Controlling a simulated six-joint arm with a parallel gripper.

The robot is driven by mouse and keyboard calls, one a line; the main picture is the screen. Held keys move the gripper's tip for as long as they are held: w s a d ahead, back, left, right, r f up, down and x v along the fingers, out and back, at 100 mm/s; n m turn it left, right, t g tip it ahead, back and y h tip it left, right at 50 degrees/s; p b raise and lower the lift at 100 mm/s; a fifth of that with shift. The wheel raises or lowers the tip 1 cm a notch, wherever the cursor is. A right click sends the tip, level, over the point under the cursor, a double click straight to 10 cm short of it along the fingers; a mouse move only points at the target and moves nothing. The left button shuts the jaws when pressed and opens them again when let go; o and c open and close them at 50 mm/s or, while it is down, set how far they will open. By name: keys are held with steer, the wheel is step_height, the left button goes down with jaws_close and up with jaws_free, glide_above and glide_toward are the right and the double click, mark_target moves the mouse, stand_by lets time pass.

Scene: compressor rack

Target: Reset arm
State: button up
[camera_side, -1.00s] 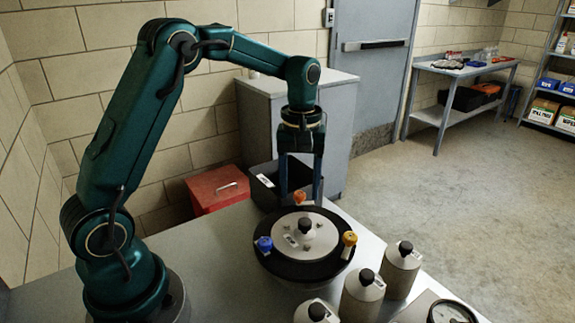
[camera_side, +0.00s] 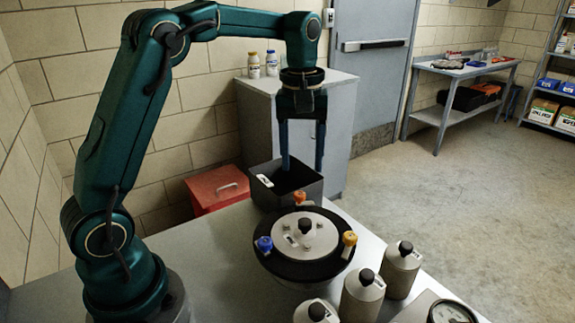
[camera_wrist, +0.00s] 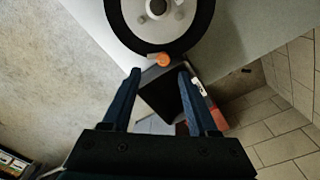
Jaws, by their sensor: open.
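My gripper (camera_side: 303,165) points straight down in the side view, above the dark open bin (camera_side: 310,186) at the table's back edge. Its two blue fingers are spread apart with nothing between them. The wrist view also shows the open gripper (camera_wrist: 158,75), with the dark bin between and beyond its fingers. In front of it in the side view stands the round black-rimmed compressor unit (camera_side: 290,268). Its pale top carries a black knob, with a blue, an orange and a yellow-orange knob around the rim.
Several grey bottles with black caps (camera_side: 402,268) and a gauge (camera_side: 452,312) stand at the table's front right. A red box (camera_side: 217,190) and a grey cabinet (camera_side: 340,130) stand behind. Two small bottles (camera_side: 254,66) are on the cabinet. The table's left part is clear.

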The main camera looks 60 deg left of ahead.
steer(key=s+d+r+m+t, duration=0.3)
steer(key=s+d+r, duration=0.1)
steer(key=s+r, duration=0.35)
steer(key=s+d+f+m+t, duration=0.2)
steer(key=s+f+m, duration=0.4)
steer(key=s, duration=0.3)
steer(key=shift+f+m, duration=0.4)
steer(key=shift+f, duration=0.15)
